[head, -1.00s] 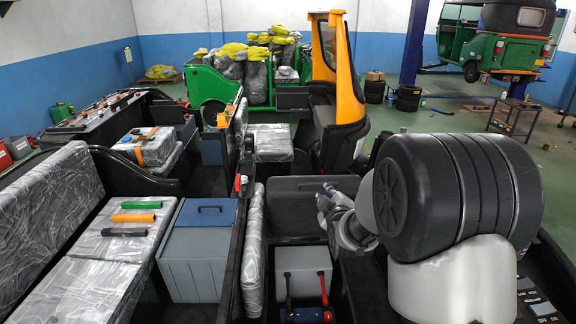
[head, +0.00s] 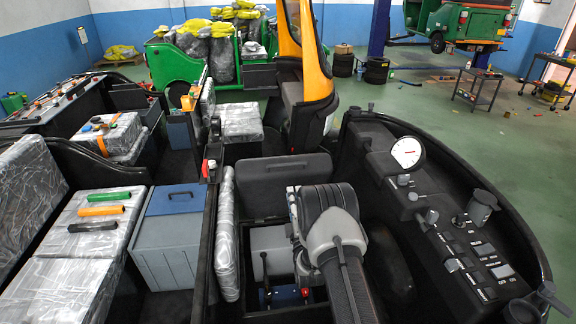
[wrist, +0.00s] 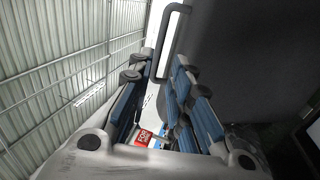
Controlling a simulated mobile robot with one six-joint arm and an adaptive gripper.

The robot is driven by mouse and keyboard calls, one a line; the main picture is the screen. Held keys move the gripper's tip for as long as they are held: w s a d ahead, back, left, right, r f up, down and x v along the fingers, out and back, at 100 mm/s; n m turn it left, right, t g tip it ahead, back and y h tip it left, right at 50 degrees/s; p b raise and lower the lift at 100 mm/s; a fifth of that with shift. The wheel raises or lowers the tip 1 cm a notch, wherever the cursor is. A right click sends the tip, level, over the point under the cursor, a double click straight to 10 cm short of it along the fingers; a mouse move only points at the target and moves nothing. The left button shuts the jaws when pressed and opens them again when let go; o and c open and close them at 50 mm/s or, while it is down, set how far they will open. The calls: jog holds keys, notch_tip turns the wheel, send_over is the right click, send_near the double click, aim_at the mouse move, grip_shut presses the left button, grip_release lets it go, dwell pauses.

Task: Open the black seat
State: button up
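The black seat (head: 268,183) stands tipped up on edge in the middle of the head view, with a thin handle along its upper part. Below it is an open compartment with a light grey box (head: 268,245). My gripper (wrist: 162,66) is open in the wrist view, its blue-padded fingers spread. A black handle (wrist: 175,38) on a dark surface (wrist: 235,55) reaches down between the fingertips; I cannot tell whether it touches them. In the head view, my arm hides most of the gripper, in front of the seat and over the compartment's right side.
A console with a dial (head: 407,152) and switches curves along the right. A grey bin with a blue lid (head: 176,199) stands left, beside a wrapped seat carrying green, orange and black grips. A red-and-black lever (head: 210,160) rises from the partition. Open floor lies beyond.

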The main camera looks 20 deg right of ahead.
aim_at(289, 165)
jog(key=b+x, duration=0.1)
jog(key=x, duration=1.3)
jog(key=shift+c, duration=0.6)
grip_shut()
jog(key=shift+f, duration=0.1)
